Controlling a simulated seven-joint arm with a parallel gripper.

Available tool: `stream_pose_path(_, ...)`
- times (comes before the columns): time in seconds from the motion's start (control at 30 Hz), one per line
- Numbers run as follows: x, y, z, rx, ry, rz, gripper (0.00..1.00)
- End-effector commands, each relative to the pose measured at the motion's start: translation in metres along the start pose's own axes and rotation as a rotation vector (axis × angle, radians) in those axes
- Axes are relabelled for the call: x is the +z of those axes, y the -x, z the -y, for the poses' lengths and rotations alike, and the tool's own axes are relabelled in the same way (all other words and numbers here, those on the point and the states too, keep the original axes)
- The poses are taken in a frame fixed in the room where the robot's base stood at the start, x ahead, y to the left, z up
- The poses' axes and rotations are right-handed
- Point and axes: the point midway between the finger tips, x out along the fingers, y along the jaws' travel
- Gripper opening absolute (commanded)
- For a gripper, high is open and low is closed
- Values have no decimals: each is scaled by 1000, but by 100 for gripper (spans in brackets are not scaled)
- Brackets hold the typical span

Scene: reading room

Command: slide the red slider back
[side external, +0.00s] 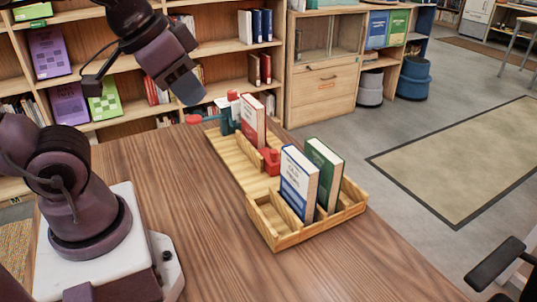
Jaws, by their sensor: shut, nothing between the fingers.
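A wooden rack (228,153) lies on the brown table. A small red block (270,160), which looks like the red slider, sits partway along it, between the red book and the front compartments. A red and white book (252,122) stands upright near the rack's far end. Beside that book is a teal fixture (226,122) with a red disc (195,119) out to its left and a red piece on top. My gripper (190,98) is shut and empty. It shows up and left of the fixture, apart from the red block. Its fingertips are small in this view.
A blue and white book (298,181) and a green book (323,172) stand in the rack's front compartments, close to the red block. The table (190,205) is clear left of the rack. Bookshelves (216,48) and a cabinet (322,90) stand behind the table.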

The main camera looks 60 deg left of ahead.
Motion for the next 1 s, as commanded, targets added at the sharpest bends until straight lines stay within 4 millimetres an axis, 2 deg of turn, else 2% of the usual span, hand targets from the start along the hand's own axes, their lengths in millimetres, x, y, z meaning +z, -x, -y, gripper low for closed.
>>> stream_pose_path(0.23,0,0,0,0,0,0,0)
stream_pose_path(0.27,0,0,0,0,0,0,5)
stream_pose_path(0.37,1,-3,3,-7,13,15,28)
stream_pose_path(0.47,2,-16,8,-19,37,83,51)
stream_pose_path(0.57,-8,-33,18,-36,75,165,51)
stream_pose_path(0.77,-45,-77,48,-48,66,321,51)
stream_pose_path(1.0,-82,-150,96,11,-102,466,51)
